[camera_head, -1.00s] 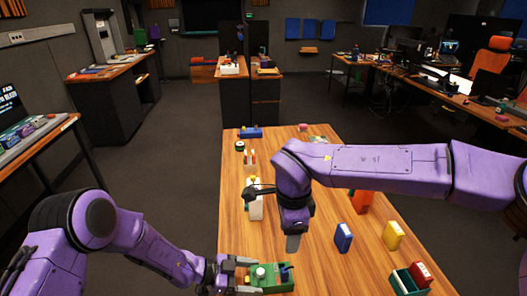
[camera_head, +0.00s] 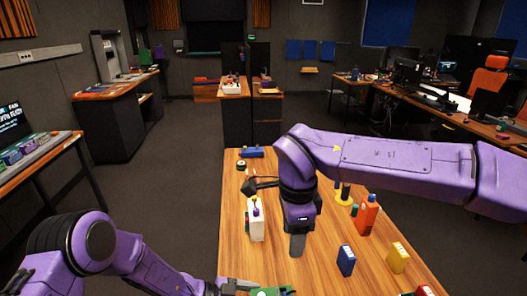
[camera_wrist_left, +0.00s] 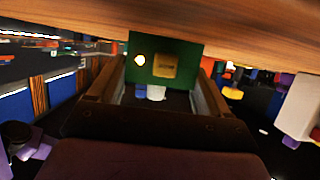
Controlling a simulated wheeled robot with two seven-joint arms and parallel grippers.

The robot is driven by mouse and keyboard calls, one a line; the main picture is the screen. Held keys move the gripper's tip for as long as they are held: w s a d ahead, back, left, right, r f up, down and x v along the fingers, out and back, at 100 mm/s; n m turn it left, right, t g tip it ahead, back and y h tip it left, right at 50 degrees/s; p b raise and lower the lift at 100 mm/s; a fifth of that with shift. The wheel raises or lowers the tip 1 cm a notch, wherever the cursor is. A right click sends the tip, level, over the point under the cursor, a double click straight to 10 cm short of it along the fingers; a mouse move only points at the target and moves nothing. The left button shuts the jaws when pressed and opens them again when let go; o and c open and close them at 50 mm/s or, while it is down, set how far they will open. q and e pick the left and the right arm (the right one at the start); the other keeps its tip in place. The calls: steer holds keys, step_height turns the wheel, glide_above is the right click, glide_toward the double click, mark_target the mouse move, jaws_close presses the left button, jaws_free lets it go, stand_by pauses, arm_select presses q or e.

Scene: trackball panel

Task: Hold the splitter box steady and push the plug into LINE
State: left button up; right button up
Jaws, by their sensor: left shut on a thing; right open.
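The green splitter box (camera_head: 270,292) is at the near edge of the table, mostly cut off by the bottom of the head view. It also shows in the left wrist view (camera_wrist_left: 190,49), with a yellow-brown patch and a white and a blue knob. My left gripper (camera_head: 238,286) is shut on the box; its fingers flank it in the wrist view. My right gripper (camera_head: 297,245) is open and points down over the table, apart from and beyond the box. Its fingers overlap in this view. I cannot make out the plug or the LINE marking.
A white box with a purple knob (camera_head: 256,222) stands left of my right gripper. A blue block (camera_head: 346,260), a yellow block (camera_head: 398,257) and an orange bottle (camera_head: 367,215) stand to the right. A blue item (camera_head: 251,152) lies at the far table edge.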

arm_select(q)
steer(key=o, duration=1.1)
steer(key=shift+c, duration=0.2)
steer(key=shift+a, duration=0.1)
steer(key=v, duration=1.1)
steer(key=shift+a+r, duration=0.2)
steer(key=shift+a, duration=0.15)
steer(key=p+v, duration=0.2)
steer(key=v, duration=0.4)
